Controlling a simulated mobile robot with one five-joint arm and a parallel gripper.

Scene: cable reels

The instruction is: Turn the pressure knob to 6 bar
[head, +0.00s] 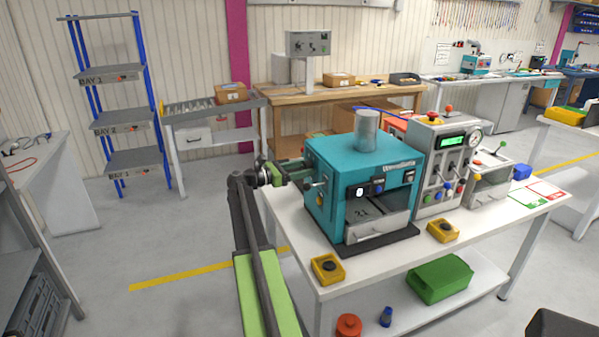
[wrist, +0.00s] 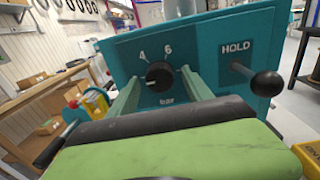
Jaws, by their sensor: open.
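The pressure knob (wrist: 159,76) is a black round knob on the teal panel of a machine, seen in the wrist view with the numbers 4 and 6 above it and "bar" below. A pale mark on the knob points to the left, below the 4. My gripper (wrist: 160,78) is open, with its two green fingers on either side of the knob; I cannot tell whether they touch it. In the head view my gripper (head: 300,180) is at the left side of the teal machine (head: 336,160), and the knob cannot be made out there.
A lever with a black ball (wrist: 267,84), under the word HOLD, sticks out right of the knob. The machine stands on a white table (head: 330,276) with a yellow button box (head: 327,269) at the near corner. A grey control box (head: 440,165) stands to its right.

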